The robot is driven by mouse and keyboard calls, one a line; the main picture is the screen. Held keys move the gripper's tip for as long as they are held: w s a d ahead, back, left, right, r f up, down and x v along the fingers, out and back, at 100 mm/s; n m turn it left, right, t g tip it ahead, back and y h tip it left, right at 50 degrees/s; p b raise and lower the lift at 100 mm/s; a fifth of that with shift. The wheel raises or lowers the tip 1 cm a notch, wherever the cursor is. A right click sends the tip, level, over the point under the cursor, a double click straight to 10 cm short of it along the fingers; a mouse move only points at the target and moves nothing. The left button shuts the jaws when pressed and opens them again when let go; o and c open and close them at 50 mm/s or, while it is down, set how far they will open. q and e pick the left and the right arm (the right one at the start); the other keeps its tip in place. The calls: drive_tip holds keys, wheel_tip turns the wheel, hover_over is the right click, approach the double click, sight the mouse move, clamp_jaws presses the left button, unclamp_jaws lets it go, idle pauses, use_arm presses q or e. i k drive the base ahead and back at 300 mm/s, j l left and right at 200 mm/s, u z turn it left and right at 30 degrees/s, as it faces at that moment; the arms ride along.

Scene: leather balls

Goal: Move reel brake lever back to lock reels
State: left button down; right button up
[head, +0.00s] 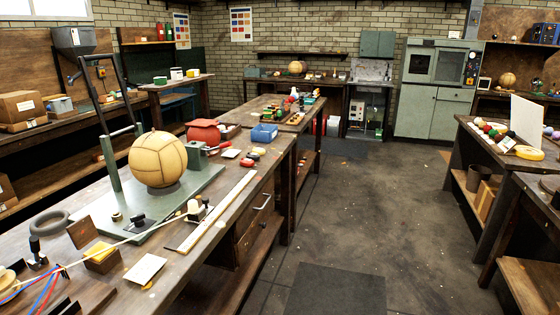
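At the lower left corner of the workbench, a round wooden reel (8,281) is partly cut off by the picture edge. Blue, red and pale cords (48,288) run near it. A small upright black-handled lever (35,248) stands just behind it on a dark base; it looks like the brake lever, but I cannot be sure. Its exact tilt is too small to tell. Neither of my grippers is in view.
A tan leather ball (158,160) sits on a green metal stand (150,205) with a tall frame. A dark ring (50,222), a wooden block with a yellow top (101,257) and a white card (145,269) lie nearby. The floor (365,215) on the right is clear.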

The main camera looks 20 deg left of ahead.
sight(34, 240)
drive_tip(key=i+u, duration=0.1)
drive_tip(key=i, duration=0.7)
drive_tip(key=i+l, duration=0.15)
drive_tip(key=i, duration=0.65)
drive_tip(key=i+u, duration=0.2)
drive_tip(key=u, duration=1.55)
